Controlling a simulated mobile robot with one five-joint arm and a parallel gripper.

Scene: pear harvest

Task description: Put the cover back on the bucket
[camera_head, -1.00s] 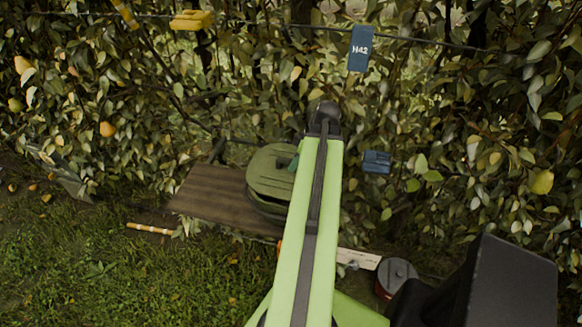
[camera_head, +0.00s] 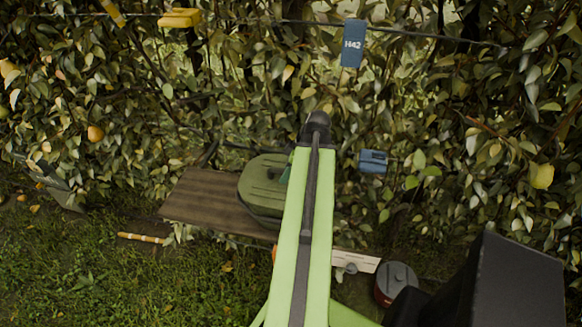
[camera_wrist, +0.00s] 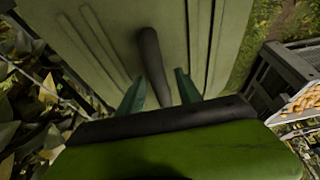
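A green rounded container (camera_head: 262,190), seemingly the bucket, stands on the brown plank in the head view. My arm hides its right side. Cover and bucket cannot be clearly told apart there. In the wrist view a large pale green ribbed panel (camera_wrist: 95,45), which looks like the cover, fills the top. A dark rod-like handle (camera_wrist: 150,55) stands out from it. My gripper (camera_wrist: 160,73) has its teal fingers apart, one on each side of the handle, with a visible gap on the right. The left finger's contact is unclear.
The brown plank (camera_head: 205,200) lies along the leafy hedge. A white board (camera_head: 355,261) and a red tin with a grey lid (camera_head: 398,272) lie to the right. A yellow-white stick (camera_head: 142,238) lies on grass. A tray of small orange-brown fruit (camera_wrist: 300,105) shows at right.

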